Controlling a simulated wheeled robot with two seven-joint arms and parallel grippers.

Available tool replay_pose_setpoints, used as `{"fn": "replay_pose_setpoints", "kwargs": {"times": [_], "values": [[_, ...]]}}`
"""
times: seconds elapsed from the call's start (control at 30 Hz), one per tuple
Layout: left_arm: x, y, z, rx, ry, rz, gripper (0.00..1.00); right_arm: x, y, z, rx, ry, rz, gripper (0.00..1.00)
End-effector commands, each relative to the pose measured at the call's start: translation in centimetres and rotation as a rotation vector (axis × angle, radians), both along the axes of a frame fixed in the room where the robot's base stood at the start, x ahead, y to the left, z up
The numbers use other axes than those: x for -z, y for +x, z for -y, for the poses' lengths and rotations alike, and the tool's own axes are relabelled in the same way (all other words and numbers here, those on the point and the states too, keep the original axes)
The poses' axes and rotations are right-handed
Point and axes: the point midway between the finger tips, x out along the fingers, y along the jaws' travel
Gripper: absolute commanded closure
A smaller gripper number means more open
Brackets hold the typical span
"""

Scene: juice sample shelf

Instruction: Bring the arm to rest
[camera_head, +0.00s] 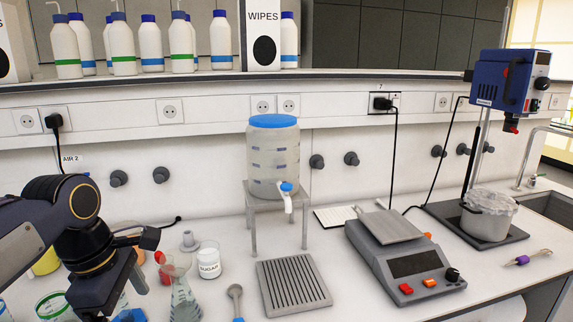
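My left arm comes in from the left edge. I see nothing clearly held. My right arm and gripper are not in view.
A white labelled jar (208,262), a spoon (236,300) and a slotted drip tray (293,286) lie right of the gripper. A drink dispenser (273,160) stands on a metal stand. A scale (405,264) and a stirrer (505,85) over a pot (488,218) are farther right.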

Motion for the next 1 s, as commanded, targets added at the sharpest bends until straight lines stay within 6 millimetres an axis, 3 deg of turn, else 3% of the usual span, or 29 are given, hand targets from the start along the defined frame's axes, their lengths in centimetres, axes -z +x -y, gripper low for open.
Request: {"fn": "replay_pose_setpoints", "kwargs": {"times": [0.27, 0.5, 0.63, 0.8, 1.0], "values": [[2.7, -4.1, 0.6, 0.393, 0.028, 0.149, 0.13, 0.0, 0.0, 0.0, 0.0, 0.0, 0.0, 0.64], [8.1, -9.8, 2.1, 0.952, 0.124, 0.41, 0.13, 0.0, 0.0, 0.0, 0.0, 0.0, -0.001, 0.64], [11.0, -12.0, 3.2, 1.194, 0.204, 0.54, 0.13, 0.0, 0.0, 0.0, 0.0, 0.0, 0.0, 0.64], [13.1, -13.4, 4.2, 1.367, 0.28, 0.632, 0.13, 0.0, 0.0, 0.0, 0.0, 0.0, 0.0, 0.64], [13.6, -13.7, 4.4, 1.408, 0.3, 0.651, 0.13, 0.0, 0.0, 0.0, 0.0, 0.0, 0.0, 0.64]]}}
